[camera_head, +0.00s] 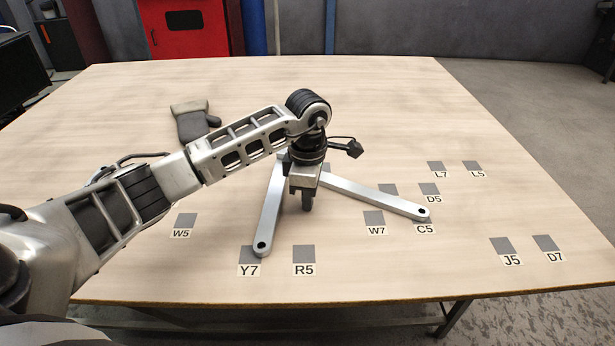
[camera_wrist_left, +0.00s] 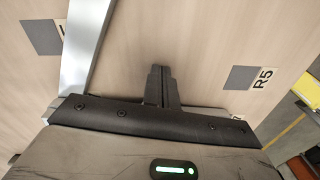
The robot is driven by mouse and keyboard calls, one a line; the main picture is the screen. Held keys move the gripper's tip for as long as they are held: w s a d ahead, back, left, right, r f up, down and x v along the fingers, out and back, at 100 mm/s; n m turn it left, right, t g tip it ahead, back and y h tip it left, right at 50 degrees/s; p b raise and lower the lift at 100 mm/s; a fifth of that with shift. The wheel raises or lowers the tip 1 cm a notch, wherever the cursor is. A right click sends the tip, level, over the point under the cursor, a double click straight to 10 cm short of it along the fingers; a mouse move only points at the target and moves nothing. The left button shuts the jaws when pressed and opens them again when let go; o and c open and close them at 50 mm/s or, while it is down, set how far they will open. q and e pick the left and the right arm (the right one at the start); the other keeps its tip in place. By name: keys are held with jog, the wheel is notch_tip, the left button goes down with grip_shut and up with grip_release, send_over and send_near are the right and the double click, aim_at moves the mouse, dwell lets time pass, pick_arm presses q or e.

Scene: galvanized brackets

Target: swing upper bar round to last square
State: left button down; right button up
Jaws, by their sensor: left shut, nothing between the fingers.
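Two galvanized bars spread in a V on the table. The left bar (camera_head: 270,208) runs toward the viewer, its holed end just above square Y7 (camera_head: 250,254). The right bar (camera_head: 375,196) runs right, its holed end over square C5 (camera_head: 428,221). Their joined end is mostly hidden behind my left gripper (camera_head: 307,206), so I cannot tell which bar is upper. This gripper is shut and empty, pointing down between the bars near the joint. In the left wrist view its fingers (camera_wrist_left: 160,86) are together, apart from a bar (camera_wrist_left: 86,40) on the left. My right gripper is out of view.
Other labelled grey squares include R5 (camera_head: 304,253), W7 (camera_head: 374,217), W5 (camera_head: 186,219), D5 (camera_head: 429,188), J5 (camera_head: 502,244) and D7 (camera_head: 546,242). A glove (camera_head: 195,120) lies at the back left. The table's back right is clear.

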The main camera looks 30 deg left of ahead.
aim_at(277, 195)
pick_arm(q)
jog(key=shift+s+a+r, duration=0.1)
jog(key=shift+s+a, duration=0.1)
jog(key=shift+a, duration=0.4)
jog(key=shift+s+a+f, duration=0.1)
jog(key=shift+s+a, duration=0.15)
jog(key=shift+a, duration=0.4)
jog(key=shift+s+a+r, duration=0.1)
jog(key=shift+s+a, duration=0.1)
jog(key=shift+a, duration=0.4)
jog(key=shift+s+a, duration=0.2)
jog(key=shift+a, duration=0.35)
jog(key=shift+s+a, duration=0.2)
jog(key=shift+a, duration=0.35)
